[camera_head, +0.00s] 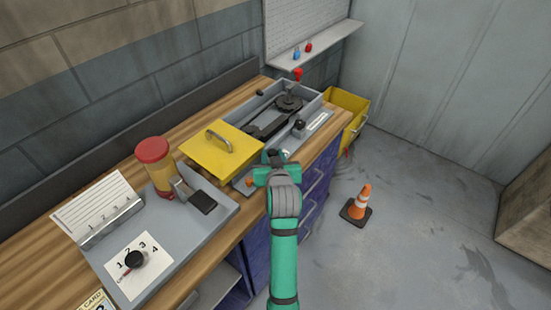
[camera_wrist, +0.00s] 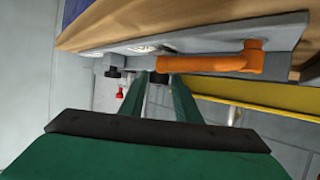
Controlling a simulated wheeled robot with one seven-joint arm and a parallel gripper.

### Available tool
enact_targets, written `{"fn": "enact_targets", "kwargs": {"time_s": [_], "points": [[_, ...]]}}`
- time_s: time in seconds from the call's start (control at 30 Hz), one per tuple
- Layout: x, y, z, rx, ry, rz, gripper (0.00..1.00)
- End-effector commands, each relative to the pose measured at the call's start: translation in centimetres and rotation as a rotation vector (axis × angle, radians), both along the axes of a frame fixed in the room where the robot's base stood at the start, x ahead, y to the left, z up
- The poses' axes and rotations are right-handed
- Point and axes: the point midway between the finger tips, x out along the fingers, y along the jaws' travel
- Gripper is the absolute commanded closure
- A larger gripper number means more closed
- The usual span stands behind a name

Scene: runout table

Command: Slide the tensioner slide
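What looks like the tensioner slide is a black knob (camera_head: 299,127) on a grey block beside a pale marked strip (camera_head: 318,122), at the front right of the grey machine bed. A small black knob (camera_wrist: 113,73) shows left of my fingers in the wrist view; I cannot tell surely that it is the same one. My gripper (camera_head: 268,162) is at the bed's front edge, nearer than the slide and apart from it. In the wrist view its two green fingers (camera_wrist: 163,80) stand apart with a gap between them. A dark round part shows behind the gap.
An orange handle (camera_wrist: 210,62) lies close right of my fingers. A yellow cover with a handle (camera_head: 222,152) sits left of my gripper. A yellow bin (camera_head: 345,103) and a cone (camera_head: 360,203) are right.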

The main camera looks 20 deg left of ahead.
Motion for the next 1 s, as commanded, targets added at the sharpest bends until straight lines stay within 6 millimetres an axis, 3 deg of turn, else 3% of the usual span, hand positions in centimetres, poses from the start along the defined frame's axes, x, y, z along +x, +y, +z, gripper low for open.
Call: {"fn": "enact_targets", "kwargs": {"time_s": [0.43,1.0], "points": [[-0.8,-0.5,0.4,-0.001,0.000,-0.002,0.68],[-8.6,-4.1,3.8,0.001,-0.001,-0.004,0.68]]}}
